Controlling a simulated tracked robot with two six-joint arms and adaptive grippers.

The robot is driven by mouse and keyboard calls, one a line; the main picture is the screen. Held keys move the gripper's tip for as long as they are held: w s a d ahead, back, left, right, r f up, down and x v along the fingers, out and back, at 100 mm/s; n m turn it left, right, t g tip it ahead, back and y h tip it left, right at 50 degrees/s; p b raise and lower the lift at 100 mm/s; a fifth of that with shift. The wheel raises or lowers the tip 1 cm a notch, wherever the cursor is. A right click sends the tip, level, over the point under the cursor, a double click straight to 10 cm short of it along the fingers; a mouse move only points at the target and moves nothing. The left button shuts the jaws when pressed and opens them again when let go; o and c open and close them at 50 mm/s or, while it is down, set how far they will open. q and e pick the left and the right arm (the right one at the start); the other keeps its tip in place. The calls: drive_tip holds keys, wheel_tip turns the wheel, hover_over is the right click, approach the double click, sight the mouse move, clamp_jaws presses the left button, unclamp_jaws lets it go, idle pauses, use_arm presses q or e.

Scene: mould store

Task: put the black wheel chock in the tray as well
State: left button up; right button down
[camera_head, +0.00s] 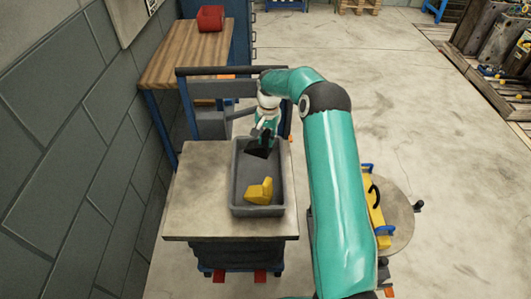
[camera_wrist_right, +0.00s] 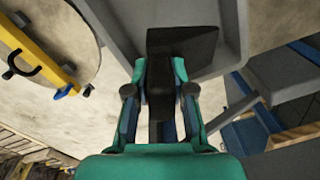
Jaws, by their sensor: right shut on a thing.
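The black wheel chock (camera_head: 257,148) is held in my right gripper (camera_head: 264,134), above the far end of the grey tray (camera_head: 236,185). In the right wrist view the chock (camera_wrist_right: 183,48) sits between the fingers of the right gripper (camera_wrist_right: 160,95), with part of the tray (camera_wrist_right: 232,40) behind it. I cannot tell whether the chock touches the tray floor. A yellow block-like piece (camera_head: 259,192) lies in the near half of the tray. My left gripper is out of view.
The tray stands on a grey-topped cart (camera_head: 200,200). A wooden bench (camera_head: 185,55) with a red box (camera_head: 211,18) is behind, by the block wall. A round table (camera_head: 398,215) with a yellow item (camera_head: 375,210) stands right of my arm. Open floor lies farther right.

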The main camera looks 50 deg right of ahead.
sight(268, 132)
wheel_tip(268, 132, down, 6)
drive_tip(key=shift+f, duration=0.15)
idle(0.3)
drive_tip(key=shift+f, duration=0.2)
drive_tip(key=c, duration=1)
unclamp_jaws()
drive_tip(key=shift+r, duration=0.15)
drive_tip(key=r, duration=1.2)
drive_tip(key=shift+s, duration=0.3)
